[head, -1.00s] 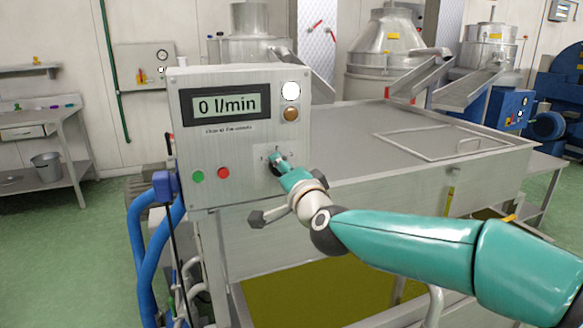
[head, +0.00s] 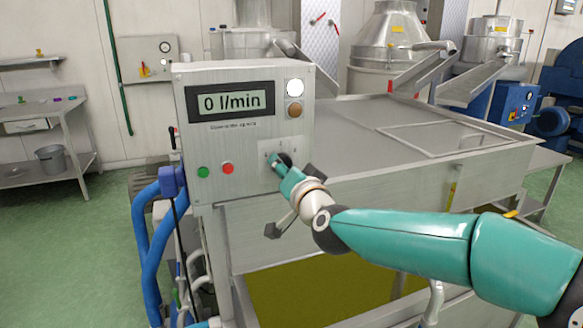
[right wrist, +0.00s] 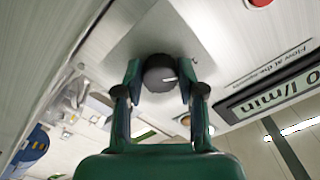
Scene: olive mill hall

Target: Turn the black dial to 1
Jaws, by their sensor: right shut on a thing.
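The black dial (head: 286,158) sits on a pale plate at the lower right of the grey control box (head: 245,140). In the right wrist view the dial (right wrist: 158,73) shows a short white mark on its right side. My right gripper (head: 279,164) is shut on the dial; in the right wrist view its fingers (right wrist: 158,84) stand on either side of it. The display (head: 231,101) reads 0 l/min. The numbers around the dial are too small to read, so I cannot tell its setting. My left gripper is not in view.
A green button (head: 203,172) and a red button (head: 228,168) sit left of the dial. A white lamp (head: 295,86) and an amber one (head: 295,110) are above it. Blue hoses (head: 147,225) run beside the box. A steel tank (head: 370,140) stands behind my right arm.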

